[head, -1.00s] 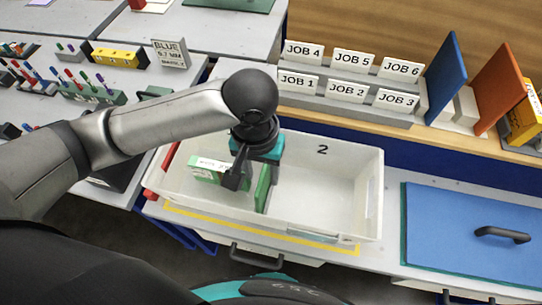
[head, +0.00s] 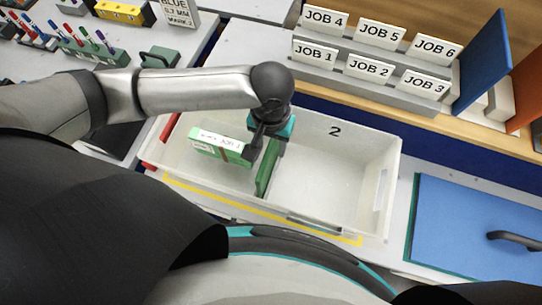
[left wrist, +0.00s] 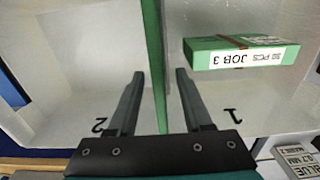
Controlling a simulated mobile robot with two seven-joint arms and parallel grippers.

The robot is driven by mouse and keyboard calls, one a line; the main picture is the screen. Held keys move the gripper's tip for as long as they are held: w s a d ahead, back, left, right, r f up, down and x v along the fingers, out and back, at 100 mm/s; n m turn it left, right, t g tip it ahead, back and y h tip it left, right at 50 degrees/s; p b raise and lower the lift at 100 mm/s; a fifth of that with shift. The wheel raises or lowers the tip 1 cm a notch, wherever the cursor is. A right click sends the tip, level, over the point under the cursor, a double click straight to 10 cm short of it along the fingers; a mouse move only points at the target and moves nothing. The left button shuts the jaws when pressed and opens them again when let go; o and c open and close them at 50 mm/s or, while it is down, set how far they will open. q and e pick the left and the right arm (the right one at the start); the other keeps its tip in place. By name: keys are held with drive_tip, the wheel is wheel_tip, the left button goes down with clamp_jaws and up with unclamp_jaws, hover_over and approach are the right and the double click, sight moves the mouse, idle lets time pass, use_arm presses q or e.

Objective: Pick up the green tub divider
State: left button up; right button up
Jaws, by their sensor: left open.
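The green tub divider (head: 265,172) stands upright across the white tub (head: 345,195), parting it into two compartments. In the left wrist view the divider (left wrist: 153,45) runs as a thin green strip between my fingers. My left gripper (head: 259,147) is over the tub at the divider's top edge. Its two fingers show spread apart in the left wrist view (left wrist: 159,74), one on each side of the divider, with gaps visible. Part of the divider is hidden behind the gripper in the head view. My right gripper is not in view.
A green box labelled JOB 3 (left wrist: 240,52) lies in the compartment beside the divider; the other compartment, marked 2, is empty. A job-card rack (head: 370,85) stands behind the tub. A blue panel with a dark handle (head: 470,225) lies to the right.

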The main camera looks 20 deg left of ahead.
use_arm(q)
wheel_tip(320, 180, down, 5)
drive_tip(key=shift+w+f+b, duration=0.1)
drive_tip(key=shift+f+b, duration=0.05)
drive_tip(key=shift+b, duration=0.45)
clamp_jaws()
idle(0.3)
